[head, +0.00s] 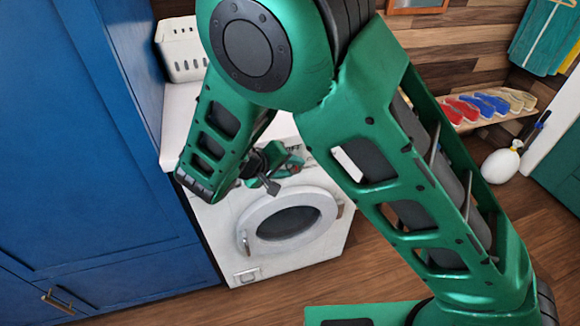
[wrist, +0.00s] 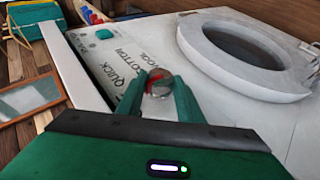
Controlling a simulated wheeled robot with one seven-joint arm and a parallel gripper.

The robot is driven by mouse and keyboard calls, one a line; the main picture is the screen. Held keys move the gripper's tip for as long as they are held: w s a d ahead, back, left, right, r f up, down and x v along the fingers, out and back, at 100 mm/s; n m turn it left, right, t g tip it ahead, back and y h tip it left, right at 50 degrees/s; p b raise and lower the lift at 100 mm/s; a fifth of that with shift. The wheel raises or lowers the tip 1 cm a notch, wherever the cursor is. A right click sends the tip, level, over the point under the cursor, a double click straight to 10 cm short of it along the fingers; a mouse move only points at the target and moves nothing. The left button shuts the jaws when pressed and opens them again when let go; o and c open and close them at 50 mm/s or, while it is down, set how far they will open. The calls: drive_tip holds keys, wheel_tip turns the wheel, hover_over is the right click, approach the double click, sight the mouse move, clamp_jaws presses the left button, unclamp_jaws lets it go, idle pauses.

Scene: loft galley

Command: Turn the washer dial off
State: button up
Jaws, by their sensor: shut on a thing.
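The white washer (head: 285,268) stands against the blue cabinet, with its round door (head: 290,222) closed. In the wrist view its dial (wrist: 159,87), grey with a red part, sits on the control panel (wrist: 122,62) between my fingers. My gripper (wrist: 159,82) is shut on the dial, a green finger on each side. The words QUICK, COTTON and WOOL are printed around it. In the head view my gripper (head: 287,163) is at the washer's upper front, and my arm hides part of it. I cannot tell which setting the dial points to.
A tall blue cabinet (head: 95,150) stands close on the washer's left. A green button (wrist: 103,34) is on the panel. A shelf with colored shoes (head: 490,104) and a white bottle (head: 500,165) are at the right.

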drive_tip(key=shift+a, duration=0.1)
drive_tip(key=o, duration=1.1)
drive_tip(key=shift+c, duration=0.2)
drive_tip(key=v, duration=1)
drive_tip(key=shift+s+a+r, duration=0.15)
drive_tip(key=shift+s+r, duration=0.05)
